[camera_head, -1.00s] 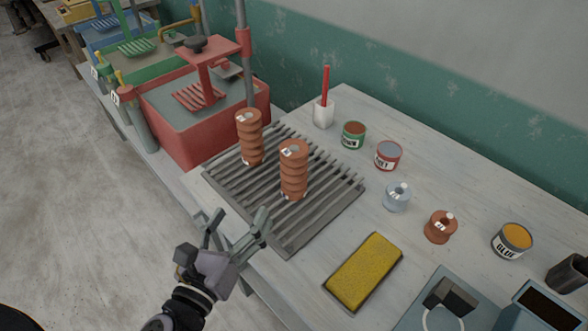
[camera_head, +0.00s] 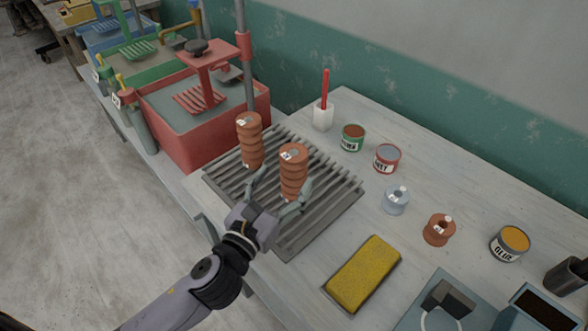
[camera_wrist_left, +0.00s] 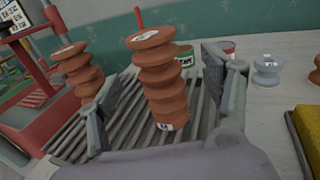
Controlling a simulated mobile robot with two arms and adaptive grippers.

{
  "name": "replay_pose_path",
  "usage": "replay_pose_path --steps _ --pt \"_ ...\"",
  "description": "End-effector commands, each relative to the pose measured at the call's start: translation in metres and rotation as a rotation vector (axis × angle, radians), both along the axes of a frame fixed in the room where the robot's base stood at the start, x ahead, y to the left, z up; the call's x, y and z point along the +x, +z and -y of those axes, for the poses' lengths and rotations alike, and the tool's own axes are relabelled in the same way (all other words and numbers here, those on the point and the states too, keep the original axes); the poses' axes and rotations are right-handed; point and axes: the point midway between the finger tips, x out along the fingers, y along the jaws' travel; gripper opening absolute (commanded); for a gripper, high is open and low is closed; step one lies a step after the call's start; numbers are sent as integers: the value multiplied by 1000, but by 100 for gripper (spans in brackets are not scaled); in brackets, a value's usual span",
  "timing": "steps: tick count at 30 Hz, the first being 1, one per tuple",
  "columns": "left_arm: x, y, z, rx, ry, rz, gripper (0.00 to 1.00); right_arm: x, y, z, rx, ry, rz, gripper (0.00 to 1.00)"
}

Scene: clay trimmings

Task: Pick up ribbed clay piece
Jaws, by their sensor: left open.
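Two ribbed terracotta clay pieces stand upright on a grey slatted rack. The nearer ribbed clay piece (camera_head: 292,172) is right of the farther one (camera_head: 250,140). The rack (camera_head: 330,205) lies on the table. My left gripper (camera_head: 276,196) is open, its fingers on either side of the nearer piece. In the left wrist view the nearer piece (camera_wrist_left: 158,78) rises between the two spread fingers, with a gap visible on each side. The farther piece (camera_wrist_left: 76,70) shows beyond the left finger. My right gripper is not in view.
A red press (camera_head: 190,130) stands left of the rack. A white cup with a red stick (camera_head: 323,116), several tins and two small spools (camera_head: 396,201) stand behind and to the right. A yellow sponge (camera_head: 363,273) lies at the front right.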

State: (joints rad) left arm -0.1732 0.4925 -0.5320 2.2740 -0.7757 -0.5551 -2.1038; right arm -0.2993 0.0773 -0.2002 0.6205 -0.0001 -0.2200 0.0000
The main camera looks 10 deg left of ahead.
Motion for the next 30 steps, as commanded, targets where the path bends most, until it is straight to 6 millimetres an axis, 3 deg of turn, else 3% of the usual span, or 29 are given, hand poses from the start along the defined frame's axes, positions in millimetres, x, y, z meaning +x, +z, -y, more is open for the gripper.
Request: replay_pose_path --steps 5,15,24,30 --pt "12 1 3 0 0 0 73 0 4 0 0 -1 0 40" --pt "56 0 9 -3 0 -2 73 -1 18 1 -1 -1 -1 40" --pt "60 -2 10 -1 -1 -1 72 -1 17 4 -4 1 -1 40" --pt "60 -2 10 0 -1 -2 59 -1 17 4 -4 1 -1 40"
